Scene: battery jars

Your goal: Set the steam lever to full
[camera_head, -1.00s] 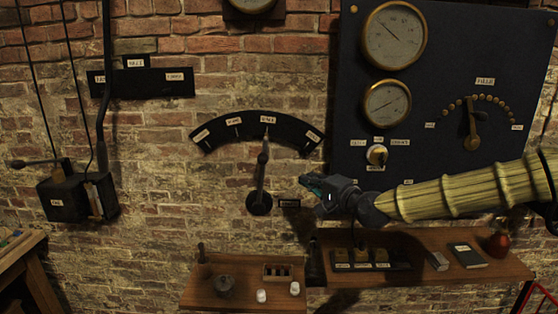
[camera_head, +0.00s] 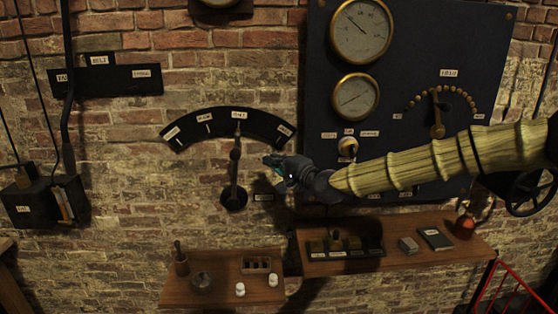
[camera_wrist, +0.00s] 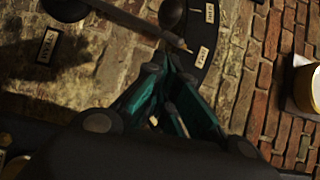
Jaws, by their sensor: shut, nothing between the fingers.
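The steam lever (camera_head: 235,165) is a dark upright arm on a round wall pivot (camera_head: 234,198). It points at the third label from the left on the black curved scale (camera_head: 220,122), whose label words are too small to read here. A small plate (camera_head: 263,197) right of the pivot reads STEAM in the wrist view (camera_wrist: 47,46). My gripper (camera_head: 270,160) is just right of the lever's upper half, its fingers shut and empty. In the wrist view the teal fingers (camera_wrist: 166,62) point toward the lever rod (camera_wrist: 135,22) and scale; whether they touch the lever is unclear.
A dark gauge panel (camera_head: 430,45) with dials and a knob is right of the lever, behind my arm. Below, wooden shelves (camera_head: 210,294) hold jars, white pieces and small boxes. A black switch box (camera_head: 45,203) is at left.

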